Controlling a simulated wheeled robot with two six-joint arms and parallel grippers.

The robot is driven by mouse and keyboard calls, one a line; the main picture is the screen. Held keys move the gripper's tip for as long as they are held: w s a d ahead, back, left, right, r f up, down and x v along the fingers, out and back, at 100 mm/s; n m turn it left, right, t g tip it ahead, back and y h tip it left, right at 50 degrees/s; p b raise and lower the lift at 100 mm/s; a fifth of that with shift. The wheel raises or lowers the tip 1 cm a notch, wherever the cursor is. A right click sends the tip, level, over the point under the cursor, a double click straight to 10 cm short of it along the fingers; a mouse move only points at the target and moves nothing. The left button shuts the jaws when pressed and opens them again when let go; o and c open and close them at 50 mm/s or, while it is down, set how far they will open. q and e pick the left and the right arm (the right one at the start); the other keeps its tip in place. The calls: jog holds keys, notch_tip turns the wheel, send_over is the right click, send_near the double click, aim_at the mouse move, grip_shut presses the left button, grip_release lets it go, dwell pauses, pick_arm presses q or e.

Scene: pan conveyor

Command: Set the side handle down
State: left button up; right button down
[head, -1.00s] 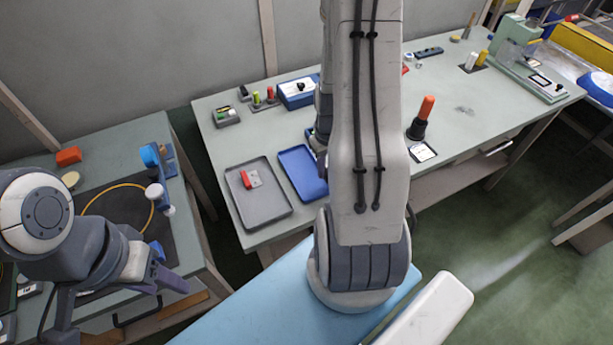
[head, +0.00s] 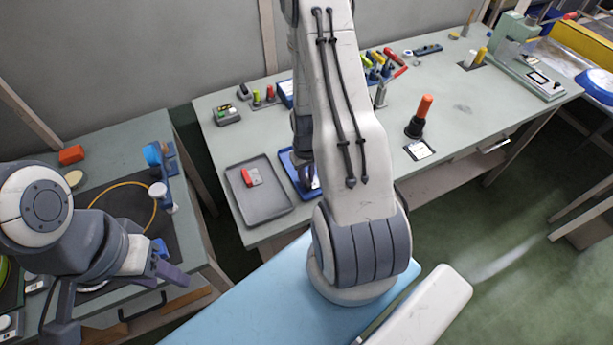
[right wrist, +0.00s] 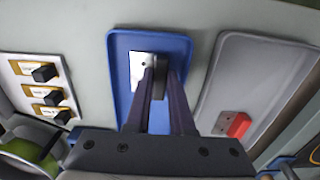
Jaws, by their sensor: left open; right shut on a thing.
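The side handle, a black grip on a pale metal plate, is between my right gripper's (right wrist: 157,84) fingers in the right wrist view; its plate (right wrist: 141,66) shows beside them. It is over the blue tray (right wrist: 118,50), and I cannot tell whether it touches the tray floor. In the head view my right gripper (head: 305,172) is at the blue tray (head: 285,160), partly hidden by my arm; a bit of the pale plate (head: 316,183) shows below it. My left gripper (head: 122,305) is open and empty by the left table.
A grey tray (head: 237,201) with a red-and-grey part (head: 251,177) lies left of the blue tray. A black stand with an orange top (head: 420,118) stands to the right. Several coloured-handled tools (head: 378,66) are behind my arm. The bench middle is clear.

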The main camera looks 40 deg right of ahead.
aim_at(307, 180)
jog(key=shift+f, duration=0.15)
jog(key=c, duration=1.1)
grip_release()
jog(key=shift+r, duration=0.3)
notch_tip(307, 180, up, 12)
jog(key=b, duration=0.2)
jog(key=a+r+n, duration=0.2)
jog(key=a+r, duration=0.2)
jog(key=a, duration=0.4)
jog(key=a+r+n, duration=0.2)
jog(key=a+r, duration=0.1)
jog(key=a, duration=0.5)
jog(key=s+a+r+n, duration=0.2)
jog(key=s+a, duration=0.2)
jog(key=s, duration=0.1)
jog(key=s+a+r+n, duration=0.2)
jog(key=s+a, duration=0.2)
jog(key=s, duration=0.1)
jog(key=s+a+r+n+y, duration=0.1)
jog(key=s+a+r, duration=0.1)
jog(key=s+a, duration=0.3)
jog(key=shift+r+n, duration=0.35)
jog(key=shift+n, duration=0.05)
